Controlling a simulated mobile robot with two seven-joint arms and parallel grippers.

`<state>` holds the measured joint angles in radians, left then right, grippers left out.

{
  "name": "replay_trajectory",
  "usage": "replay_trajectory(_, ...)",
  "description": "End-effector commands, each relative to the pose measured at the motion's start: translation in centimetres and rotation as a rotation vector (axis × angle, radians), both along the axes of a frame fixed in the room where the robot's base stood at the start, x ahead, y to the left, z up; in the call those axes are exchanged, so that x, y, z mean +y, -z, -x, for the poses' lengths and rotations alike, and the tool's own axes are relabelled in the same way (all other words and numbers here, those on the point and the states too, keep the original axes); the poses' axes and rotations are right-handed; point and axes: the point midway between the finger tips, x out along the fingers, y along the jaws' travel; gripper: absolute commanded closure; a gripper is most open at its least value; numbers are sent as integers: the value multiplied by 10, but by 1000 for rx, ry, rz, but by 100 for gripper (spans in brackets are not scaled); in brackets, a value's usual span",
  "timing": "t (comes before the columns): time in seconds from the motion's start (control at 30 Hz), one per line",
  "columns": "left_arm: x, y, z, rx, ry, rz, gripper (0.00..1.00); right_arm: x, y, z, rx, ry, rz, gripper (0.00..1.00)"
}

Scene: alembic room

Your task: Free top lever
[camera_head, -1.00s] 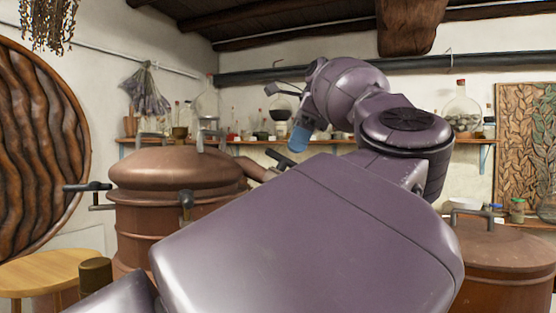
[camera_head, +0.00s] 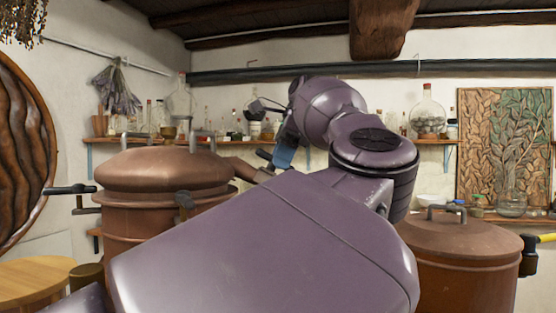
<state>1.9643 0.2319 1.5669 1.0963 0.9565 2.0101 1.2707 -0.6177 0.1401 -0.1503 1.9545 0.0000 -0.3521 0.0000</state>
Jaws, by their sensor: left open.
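A copper still (camera_head: 165,175) with a domed lid stands left of centre. A dark lever (camera_head: 70,190) sticks out at its left side. Another dark lever (camera_head: 184,205) is upright on its front. A third small dark lever (camera_head: 264,155) shows at the right of the lid, close to my gripper in the picture. I cannot tell which one is the top lever. My left gripper (camera_head: 276,132) is open, with a blue finger pointing down and a dark piece reaching left. It is up and right of the still's lid. My purple arm hides the still's lower right. My right gripper is not in view.
A second copper vessel (camera_head: 455,240) stands at the right, with a dark clamp (camera_head: 528,256) and a yellow handle (camera_head: 547,238) at its edge. A round wooden stool (camera_head: 35,278) is at the lower left. A wall shelf (camera_head: 437,142) with bottles runs behind.

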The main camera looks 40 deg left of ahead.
Motion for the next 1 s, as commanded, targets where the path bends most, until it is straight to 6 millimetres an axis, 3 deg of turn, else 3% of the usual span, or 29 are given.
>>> replay_trajectory(0.13,0,0,0,0,0,0,59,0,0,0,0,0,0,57)
replay_trajectory(0.4,0,0,0,1,0,-1,100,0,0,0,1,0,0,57)
replay_trajectory(0.73,0,0,1,15,35,16,100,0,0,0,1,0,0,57)
replay_trajectory(1.0,-1,0,2,67,182,80,100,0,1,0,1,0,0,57)
